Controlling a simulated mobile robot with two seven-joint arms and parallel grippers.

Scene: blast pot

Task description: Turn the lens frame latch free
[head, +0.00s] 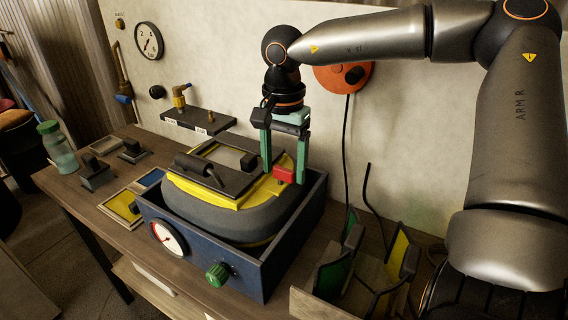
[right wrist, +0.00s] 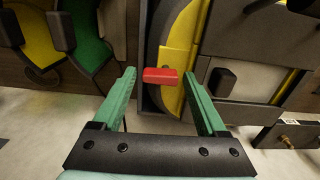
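The red latch (head: 284,175) sits on the yellow rim (head: 240,192) at the right edge of the dark lens frame (head: 222,152). The frame lies over a grey, yellow-rimmed body inside a blue box. My right gripper (head: 285,172) points down, its green fingers open on either side of the latch. In the right wrist view the red latch (right wrist: 160,75) shows between the spread fingertips (right wrist: 163,76), with a gap on each side. I cannot tell whether the tips reach its height. My left gripper is not in view.
The blue box (head: 205,255) has a gauge and a green knob in front. A rack with yellow and green panels (head: 345,290) stands at right. A dark shelf (head: 198,122) with fittings, a bottle (head: 58,148) and small trays are at left. An orange disc (head: 343,76) hangs behind.

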